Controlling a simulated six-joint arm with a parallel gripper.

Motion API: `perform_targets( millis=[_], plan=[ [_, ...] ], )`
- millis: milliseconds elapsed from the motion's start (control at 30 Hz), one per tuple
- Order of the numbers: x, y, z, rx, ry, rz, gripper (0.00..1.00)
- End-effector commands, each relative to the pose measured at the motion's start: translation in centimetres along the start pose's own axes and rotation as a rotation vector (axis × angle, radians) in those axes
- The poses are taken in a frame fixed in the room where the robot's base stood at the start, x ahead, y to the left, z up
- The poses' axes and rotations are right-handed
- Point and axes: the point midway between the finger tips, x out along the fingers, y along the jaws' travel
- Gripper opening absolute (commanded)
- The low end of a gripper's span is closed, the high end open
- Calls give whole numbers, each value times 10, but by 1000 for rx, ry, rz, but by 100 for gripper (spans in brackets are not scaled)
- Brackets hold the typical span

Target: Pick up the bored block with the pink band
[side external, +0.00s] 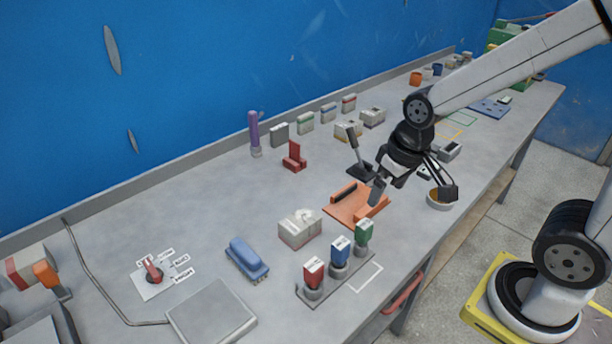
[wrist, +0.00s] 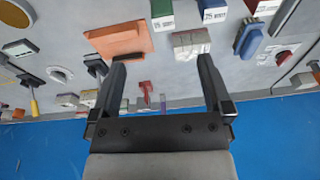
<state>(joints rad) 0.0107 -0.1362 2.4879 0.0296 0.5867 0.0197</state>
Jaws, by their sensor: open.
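My gripper (side external: 412,190) is open and empty above the workbench, with its fingers spread over the orange tray and a small round dish. In the wrist view both fingers of my gripper (wrist: 161,62) show with nothing between them. A pale grey block (side external: 300,230) with a round mark on top and a faint pinkish band stands left of the orange tray. This block (wrist: 191,45) also shows in the wrist view, beyond the right fingertip and apart from it. I cannot tell for sure that its band is pink or that the round mark is a bore.
The orange tray (side external: 343,209) lies right of the block. Red, blue and green stamps (side external: 340,246) stand in front, and a blue brush (side external: 246,256) lies to the left. A red stand (side external: 294,157) and several banded blocks (side external: 305,123) stand behind.

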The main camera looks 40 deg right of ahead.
Motion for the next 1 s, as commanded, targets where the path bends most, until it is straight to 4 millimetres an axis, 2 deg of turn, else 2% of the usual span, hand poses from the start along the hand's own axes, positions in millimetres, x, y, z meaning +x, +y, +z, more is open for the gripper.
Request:
perform_targets(
  millis=[367, 567, 1000],
  plan=[
    [6, -1, -14, 234, -122, -61, 100],
    [12, -4, -30, 442, -238, -125, 100],
    [28, -12, -97, 1053, -644, -395, 100]
  ],
)
